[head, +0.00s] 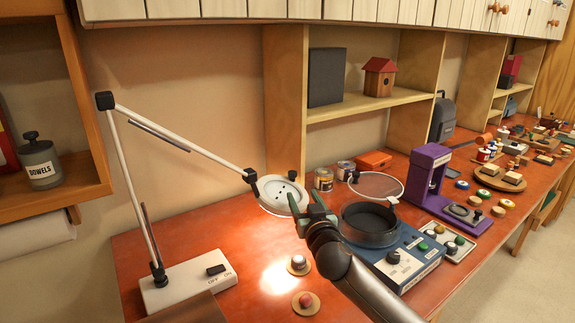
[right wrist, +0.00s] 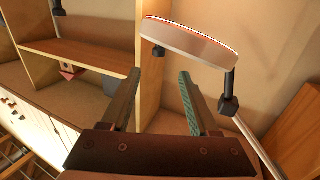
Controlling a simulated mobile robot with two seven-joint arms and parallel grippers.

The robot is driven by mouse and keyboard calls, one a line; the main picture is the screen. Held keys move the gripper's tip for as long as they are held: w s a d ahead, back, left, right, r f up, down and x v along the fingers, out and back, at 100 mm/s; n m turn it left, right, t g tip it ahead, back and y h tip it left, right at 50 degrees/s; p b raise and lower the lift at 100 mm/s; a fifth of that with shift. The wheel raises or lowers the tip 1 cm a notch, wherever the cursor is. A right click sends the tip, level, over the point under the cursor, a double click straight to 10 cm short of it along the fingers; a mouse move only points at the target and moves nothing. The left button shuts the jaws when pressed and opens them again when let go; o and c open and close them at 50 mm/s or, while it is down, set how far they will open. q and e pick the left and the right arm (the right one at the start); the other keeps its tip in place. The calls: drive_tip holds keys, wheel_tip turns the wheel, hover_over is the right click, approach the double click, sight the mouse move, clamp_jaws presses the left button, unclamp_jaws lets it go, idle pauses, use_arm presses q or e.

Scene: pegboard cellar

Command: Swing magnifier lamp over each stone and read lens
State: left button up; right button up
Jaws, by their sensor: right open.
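The magnifier lamp stands at the left of the bench, with a white switch base (head: 187,291), a jointed white arm and a round lens head (head: 272,189). Its light makes a bright patch on the bench. A grey stone (head: 298,261) and a reddish stone (head: 306,299) sit on round wooden discs beside that patch. My right gripper (head: 318,208) is open at the right rim of the lens head; I cannot tell if it touches. In the right wrist view the head (right wrist: 190,40) shows beyond my open fingers (right wrist: 158,78). My left gripper is not in view.
A blue device with a black round pan (head: 370,226) stands right of my right arm, with a clear round disc (head: 378,184) above it. A tray of colored stones (head: 446,242) and a purple stand (head: 429,170) are farther right. Shelves line the wall.

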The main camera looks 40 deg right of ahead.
sight(293, 174)
drive_tip(key=shift+w+d+r, duration=0.35)
drive_tip(key=shift+w+d, duration=0.1)
drive_tip(key=shift+w, duration=0.2)
drive_tip(key=shift+w+d+r, duration=0.1)
drive_tip(key=shift+w+d, duration=0.1)
drive_tip(key=shift+w, duration=0.15)
drive_tip(key=p+x, duration=0.2)
drive_tip(key=x, duration=0.8)
drive_tip(key=shift+w+d, duration=0.15)
drive_tip(key=shift+w, duration=0.1)
clamp_jaws()
idle(0.5)
